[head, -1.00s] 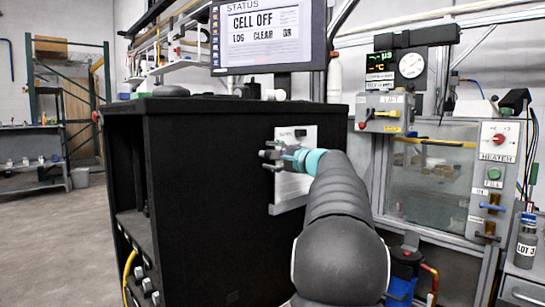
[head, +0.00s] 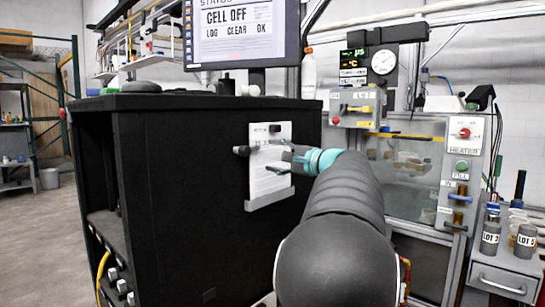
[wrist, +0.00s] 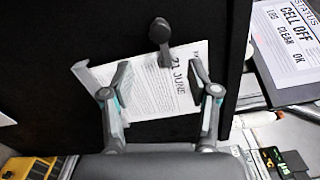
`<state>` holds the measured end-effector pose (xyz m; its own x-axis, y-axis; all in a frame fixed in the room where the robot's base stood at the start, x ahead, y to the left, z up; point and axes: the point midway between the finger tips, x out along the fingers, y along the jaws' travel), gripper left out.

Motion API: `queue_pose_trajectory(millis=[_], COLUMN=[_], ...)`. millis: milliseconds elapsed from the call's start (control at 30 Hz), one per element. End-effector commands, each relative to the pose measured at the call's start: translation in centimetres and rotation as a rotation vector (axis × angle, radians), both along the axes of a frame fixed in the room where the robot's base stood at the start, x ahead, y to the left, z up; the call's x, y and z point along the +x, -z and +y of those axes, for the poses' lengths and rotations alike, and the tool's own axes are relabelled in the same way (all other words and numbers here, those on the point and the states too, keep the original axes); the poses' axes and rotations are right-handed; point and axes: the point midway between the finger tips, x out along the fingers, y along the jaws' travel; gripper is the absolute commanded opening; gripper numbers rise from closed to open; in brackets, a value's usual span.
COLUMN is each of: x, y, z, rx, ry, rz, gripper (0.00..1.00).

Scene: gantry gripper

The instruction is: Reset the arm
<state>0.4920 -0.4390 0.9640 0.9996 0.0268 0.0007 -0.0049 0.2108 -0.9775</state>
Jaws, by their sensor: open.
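My gripper (head: 274,158) is in front of the side of a black cabinet (head: 190,160), near a white printed sheet (head: 270,182) on a plate there. In the wrist view my gripper (wrist: 158,85) has its two fingers spread wide with nothing between them. The sheet (wrist: 150,100) shows behind the fingers with the text "21 JUNE". A dark knob or lever (wrist: 161,38) sticks out at the top edge of the sheet; in the head view it is hard to tell apart from the fingers. My arm reaches in from the lower right.
A monitor (head: 240,30) reading "CELL OFF" stands above the cabinet. To the right are a glass-fronted tank (head: 400,185), a heater panel (head: 463,150) and grey bottles (head: 490,238) on a drawer unit. Open floor (head: 45,230) lies at the left.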

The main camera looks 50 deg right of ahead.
Motion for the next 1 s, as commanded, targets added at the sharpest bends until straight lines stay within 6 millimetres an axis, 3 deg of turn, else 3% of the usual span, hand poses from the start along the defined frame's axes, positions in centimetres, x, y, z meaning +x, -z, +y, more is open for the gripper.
queue_pose_trajectory(millis=[433, 567, 667, 800, 1000], x=[0.1, 0.8, 2.1, 3.4, 1.9], y=[0.0, 0.4, 1.6, 4.5, 9.8], z=[0.1, 2.0, 6.0, 14.3, 26.3], rx=[-0.001, -0.017, -0.058, -0.160, -0.372], ry=[-0.001, -0.025, -0.077, -0.186, -0.365], rz=[0.001, 0.031, 0.100, 0.243, 0.446], gripper=[0.60, 0.60, 0.60, 0.60, 0.60])
